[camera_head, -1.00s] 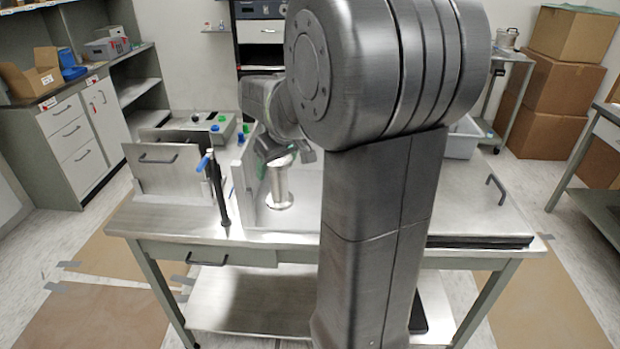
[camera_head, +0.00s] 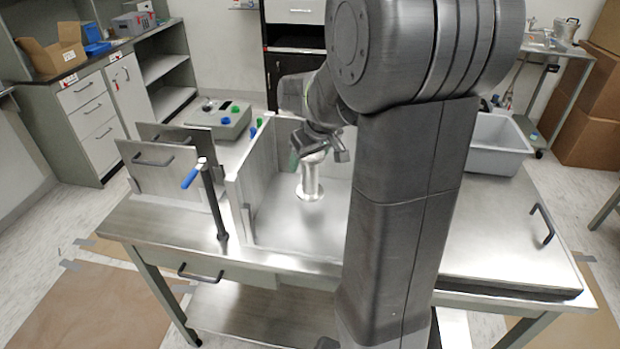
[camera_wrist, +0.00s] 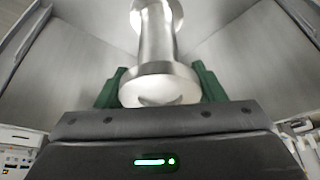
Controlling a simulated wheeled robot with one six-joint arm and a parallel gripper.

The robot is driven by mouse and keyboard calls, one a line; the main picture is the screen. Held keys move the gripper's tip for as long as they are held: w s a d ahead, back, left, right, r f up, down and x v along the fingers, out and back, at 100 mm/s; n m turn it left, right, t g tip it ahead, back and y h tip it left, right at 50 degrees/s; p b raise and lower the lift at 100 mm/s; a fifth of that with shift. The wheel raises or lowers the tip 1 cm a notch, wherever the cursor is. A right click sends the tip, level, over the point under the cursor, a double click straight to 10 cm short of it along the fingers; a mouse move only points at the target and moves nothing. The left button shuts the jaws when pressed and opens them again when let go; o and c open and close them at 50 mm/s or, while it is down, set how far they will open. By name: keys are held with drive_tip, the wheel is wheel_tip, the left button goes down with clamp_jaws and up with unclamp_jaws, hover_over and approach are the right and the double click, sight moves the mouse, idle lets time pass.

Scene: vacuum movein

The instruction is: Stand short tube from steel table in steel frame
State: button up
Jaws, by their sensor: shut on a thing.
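A short, shiny steel tube (camera_head: 311,182) with wide flanged ends stands upright inside an open-topped steel enclosure (camera_head: 262,160) on the steel table (camera_head: 165,225). My gripper (camera_head: 318,150) is at the tube's top end, shut on it. In the wrist view, the green fingers of my gripper (camera_wrist: 160,88) sit on both sides of the tube's near flange, and the tube (camera_wrist: 157,40) extends away from them. Whether its lower flange touches the floor of the enclosure I cannot tell. I cannot pick out a separate steel frame; my arm hides part of the enclosure's right side.
A blue-handled black lever (camera_head: 208,195) stands left of the enclosure, near handled steel panels (camera_head: 160,160). A control box (camera_head: 220,118) with coloured knobs lies behind. A grey bin (camera_head: 497,145) and a flat lid with a handle (camera_head: 500,230) are right of my arm.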

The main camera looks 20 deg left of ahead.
sight(309, 173)
drive_tip(key=shift+f, duration=2.4)
drive_tip(key=shift+w+f, duration=0.1)
drive_tip(key=shift+f, duration=0.1)
drive_tip(key=o, duration=1.6)
drive_tip(key=shift+c, duration=0.2)
drive_tip(key=shift+d+r, duration=0.1)
drive_tip(key=shift+r, duration=0.3)
drive_tip(key=v, duration=1.1)
drive_tip(key=shift+s+d+r, duration=0.1)
drive_tip(key=shift+s+r, duration=0.1)
drive_tip(key=shift+s, duration=0.05)
